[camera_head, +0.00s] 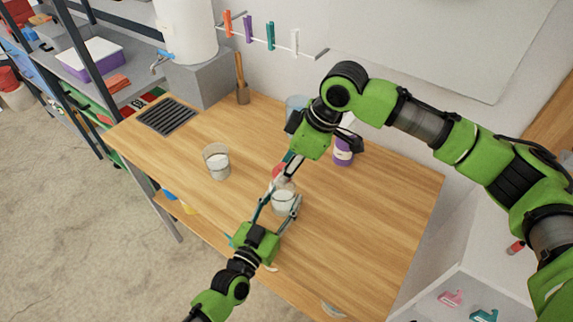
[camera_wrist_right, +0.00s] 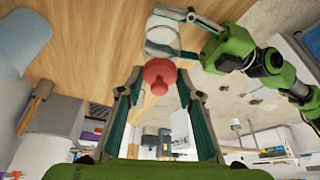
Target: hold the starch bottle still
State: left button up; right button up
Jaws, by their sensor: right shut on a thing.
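The starch bottle (camera_head: 283,203), a clear vessel with white contents, stands on the wooden table (camera_head: 330,225). My left gripper (camera_head: 279,204) has a finger on each side of it and looks closed on it. In the right wrist view, the bottle (camera_wrist_right: 162,36) shows near the top, with the left gripper's fingers (camera_wrist_right: 180,35) at its sides. My right gripper (camera_head: 287,166) is above the bottle, shut on a red stopper-like piece (camera_wrist_right: 158,76). Whether that piece touches the bottle is hard to tell.
A glass with white contents (camera_head: 217,163) stands to the left. A purple bottle (camera_head: 343,153) and a pale blue container (camera_head: 296,105) are behind my right gripper. A dark slotted mat (camera_head: 167,117) lies at the back left. The table's front right is mostly clear.

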jog(key=shift+f, duration=0.1)
jog(key=o, duration=0.9)
jog(key=shift+c, duration=0.2)
jog(key=o, duration=0.5)
jog(key=shift+c, duration=0.2)
jog(key=shift+r, duration=3)
